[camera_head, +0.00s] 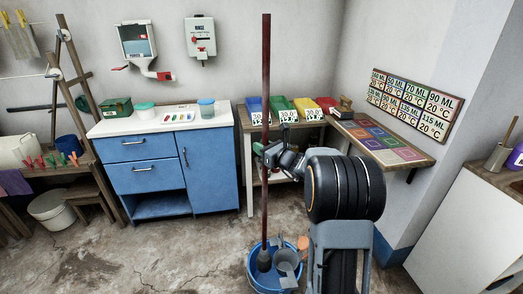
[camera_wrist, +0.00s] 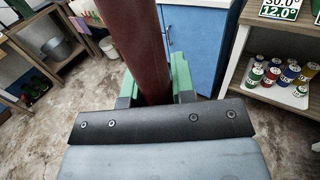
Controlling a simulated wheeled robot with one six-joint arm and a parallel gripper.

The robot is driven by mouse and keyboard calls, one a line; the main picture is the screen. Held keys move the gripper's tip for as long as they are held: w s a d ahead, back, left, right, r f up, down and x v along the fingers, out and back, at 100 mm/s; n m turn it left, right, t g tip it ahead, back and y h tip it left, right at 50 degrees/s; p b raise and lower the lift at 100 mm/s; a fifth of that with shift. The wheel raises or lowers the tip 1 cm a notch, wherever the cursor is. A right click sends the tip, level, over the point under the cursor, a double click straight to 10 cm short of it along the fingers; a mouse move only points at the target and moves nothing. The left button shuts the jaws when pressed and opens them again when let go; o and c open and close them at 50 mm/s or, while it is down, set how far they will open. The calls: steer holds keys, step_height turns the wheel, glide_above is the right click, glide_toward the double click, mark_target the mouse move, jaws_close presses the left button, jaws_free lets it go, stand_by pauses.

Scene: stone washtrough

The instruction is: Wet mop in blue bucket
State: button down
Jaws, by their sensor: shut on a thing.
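The mop's dark red handle (camera_head: 266,120) stands nearly upright in the head view. Its grey head (camera_head: 264,258) is down inside the blue bucket (camera_head: 256,275) on the floor; how deep it sits cannot be told. A grey wringer or cup (camera_head: 287,264) sits at the bucket's right side. My gripper (camera_head: 266,154) is shut on the handle around its middle. In the wrist view the handle (camera_wrist: 138,45) runs between the green fingers of my gripper (camera_wrist: 155,88). The bucket is out of the wrist view.
A blue cabinet (camera_head: 165,165) with a white top stands behind at the left. A shelf table (camera_head: 243,125) with coloured bins stands behind the handle. A white bucket (camera_head: 50,208) stands at the far left. Cracked floor (camera_head: 175,250) is clear left of the bucket.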

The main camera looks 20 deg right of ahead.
step_height(320, 180, up, 7)
steer(key=p, duration=0.4)
steer(key=shift+r, duration=0.15)
stand_by(3.2)
